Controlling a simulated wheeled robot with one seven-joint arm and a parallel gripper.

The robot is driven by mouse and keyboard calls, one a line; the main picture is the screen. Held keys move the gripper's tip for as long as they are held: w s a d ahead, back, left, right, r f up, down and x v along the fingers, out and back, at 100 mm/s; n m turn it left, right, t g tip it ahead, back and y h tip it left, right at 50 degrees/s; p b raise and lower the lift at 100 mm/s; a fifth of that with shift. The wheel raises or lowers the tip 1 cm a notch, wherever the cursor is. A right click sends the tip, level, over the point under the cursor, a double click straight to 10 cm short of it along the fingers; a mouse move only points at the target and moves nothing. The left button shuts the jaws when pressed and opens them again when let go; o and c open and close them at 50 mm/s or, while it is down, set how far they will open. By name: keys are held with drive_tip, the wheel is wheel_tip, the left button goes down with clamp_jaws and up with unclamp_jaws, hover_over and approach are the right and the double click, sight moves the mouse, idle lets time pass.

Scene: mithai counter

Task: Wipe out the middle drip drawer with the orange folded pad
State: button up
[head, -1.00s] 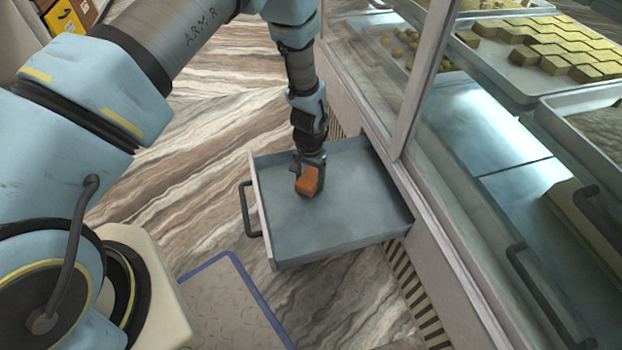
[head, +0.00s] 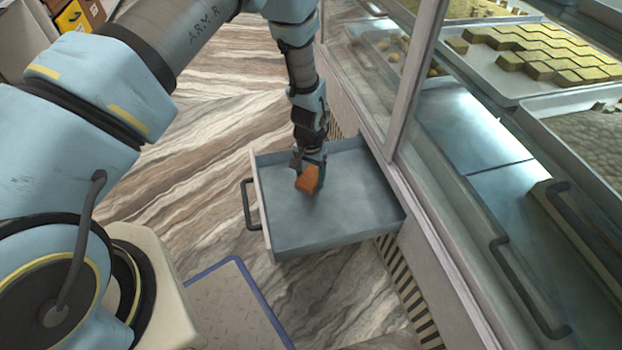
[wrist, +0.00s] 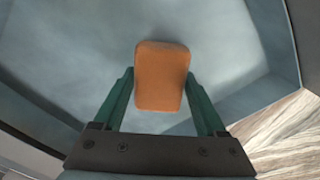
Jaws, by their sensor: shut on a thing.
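The drip drawer (head: 345,222) stands pulled out from the counter front, with a grey-blue inside and a dark bar handle (head: 249,208) on its front panel. My gripper (head: 311,172) reaches down into the drawer near its front and far side. It is shut on the orange folded pad (head: 307,181). In the wrist view the pad (wrist: 162,76) sits between the two green fingers, with the drawer floor (wrist: 90,45) behind it. I cannot tell for sure whether the pad touches the floor.
Glass-fronted counter with trays of sweets (head: 540,52) stands to the right. Boxes (head: 78,15) stand at the top left. A striped vent grille (head: 405,285) runs along the counter base.

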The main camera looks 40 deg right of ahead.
drive_tip(key=shift+r+p, duration=1.4)
drive_tip(key=shift+r, duration=1)
drive_tip(key=shift+w, duration=0.1)
